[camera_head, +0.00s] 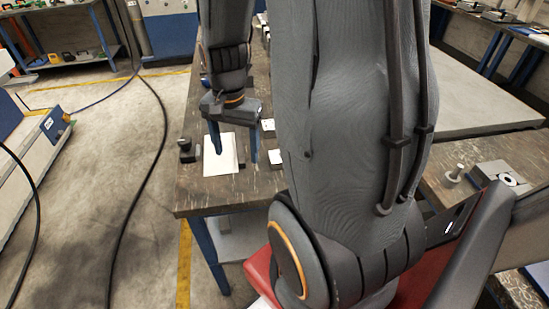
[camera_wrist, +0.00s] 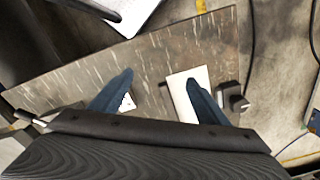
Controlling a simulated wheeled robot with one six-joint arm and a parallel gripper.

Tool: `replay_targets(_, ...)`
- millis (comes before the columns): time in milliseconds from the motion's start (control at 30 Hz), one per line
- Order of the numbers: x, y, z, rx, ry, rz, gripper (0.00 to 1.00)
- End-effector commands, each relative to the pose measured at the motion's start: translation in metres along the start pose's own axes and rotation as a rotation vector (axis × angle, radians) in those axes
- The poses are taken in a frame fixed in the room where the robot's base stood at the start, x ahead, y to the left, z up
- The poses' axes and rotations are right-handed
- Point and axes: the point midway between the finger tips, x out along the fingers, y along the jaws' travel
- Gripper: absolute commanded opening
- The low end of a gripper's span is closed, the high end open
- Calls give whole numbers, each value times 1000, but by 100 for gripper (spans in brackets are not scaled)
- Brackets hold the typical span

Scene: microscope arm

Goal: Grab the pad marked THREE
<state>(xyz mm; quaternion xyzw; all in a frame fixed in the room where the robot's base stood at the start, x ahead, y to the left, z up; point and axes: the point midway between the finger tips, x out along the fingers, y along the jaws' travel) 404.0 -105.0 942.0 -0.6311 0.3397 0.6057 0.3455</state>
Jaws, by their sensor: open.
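My gripper (camera_head: 235,155) hangs above the worn table, its two blue fingers open and apart. They also show in the wrist view (camera_wrist: 160,75), with bare table between the tips. Small white pads lie on the table in the head view, one behind the right finger (camera_head: 267,125) and one to its right (camera_head: 275,157). In the wrist view a small white pad with dark marks (camera_wrist: 128,103) is partly hidden by the left finger. No marking can be read, so I cannot tell which pad says THREE.
A white sheet (camera_head: 220,162) lies below the fingers; the right finger overlaps it in the wrist view (camera_wrist: 176,90). A dark object with a knob (camera_head: 186,151) stands left of it. The table's front edge (camera_head: 230,207) is close. My arm hides much of the table.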

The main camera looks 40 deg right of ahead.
Motion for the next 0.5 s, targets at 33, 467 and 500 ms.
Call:
replay_targets(33, 1, 11, -19, 165, -5, 7, 69)
replay_targets(467, 17, 73, -104, 1063, -12, 37, 69)
replay_targets(500, 19, 75, -106, 1082, -12, 38, 69)
